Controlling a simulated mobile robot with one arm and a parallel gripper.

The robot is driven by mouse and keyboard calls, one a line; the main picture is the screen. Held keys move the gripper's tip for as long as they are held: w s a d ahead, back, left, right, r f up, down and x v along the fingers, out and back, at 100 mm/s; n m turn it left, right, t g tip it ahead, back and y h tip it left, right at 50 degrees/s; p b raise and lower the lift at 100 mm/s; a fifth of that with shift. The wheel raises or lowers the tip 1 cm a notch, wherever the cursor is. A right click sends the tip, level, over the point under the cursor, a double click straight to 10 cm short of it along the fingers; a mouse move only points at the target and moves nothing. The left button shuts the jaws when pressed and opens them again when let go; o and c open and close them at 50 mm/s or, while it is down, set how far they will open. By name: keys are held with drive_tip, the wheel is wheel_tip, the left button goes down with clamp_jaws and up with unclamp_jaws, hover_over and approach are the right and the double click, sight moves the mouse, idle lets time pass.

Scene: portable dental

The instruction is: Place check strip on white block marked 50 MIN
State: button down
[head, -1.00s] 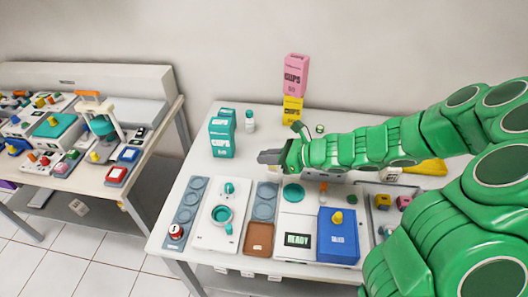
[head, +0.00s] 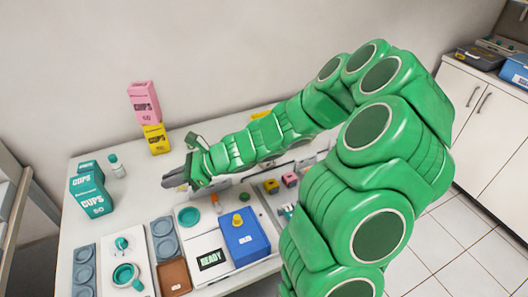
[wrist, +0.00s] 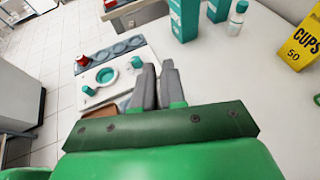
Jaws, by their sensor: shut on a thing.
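My gripper (head: 176,178) points left over the middle of the table (head: 82,215) in the head view. In the wrist view my gripper (wrist: 158,72) has its grey fingers close together. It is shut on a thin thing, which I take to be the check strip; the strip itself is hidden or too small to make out. I cannot make out a white block marked 50 MIN in either view; my arm covers part of the table's back and right side.
Teal cups boxes (head: 91,194), a small bottle (head: 117,166) and a yellow box (head: 156,139) under a pink box (head: 144,102) stand at the back left. A blue box (head: 243,240), a READY display (head: 211,260) and grey trays (head: 84,267) lie in front. Cabinets (head: 482,95) stand right.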

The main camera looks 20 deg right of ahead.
drive_tip(key=d+r+m+t+h, duration=0.2)
drive_tip(key=d+r+m+t, duration=0.1)
drive_tip(key=d, duration=1.1)
drive_tip(key=d+r+m+t+h, duration=0.1)
drive_tip(key=d+r+m+t, duration=0.15)
drive_tip(key=d, duration=1.25)
drive_tip(key=shift+h, duration=0.3)
drive_tip(key=shift+w+d+f, duration=0.55)
drive_tip(key=shift+w+f, duration=1)
drive_tip(key=shift+w, duration=0.6)
drive_tip(key=shift+w+d+f, duration=0.55)
drive_tip(key=shift+w+f, duration=1.05)
drive_tip(key=shift+w, duration=0.55)
drive_tip(key=shift+w+d+f, duration=0.55)
drive_tip(key=shift+w+f, duration=1)
drive_tip(key=shift+w, duration=0.6)
drive_tip(key=shift+w+f, duration=0.1)
drive_tip(key=shift+f, duration=1.55)
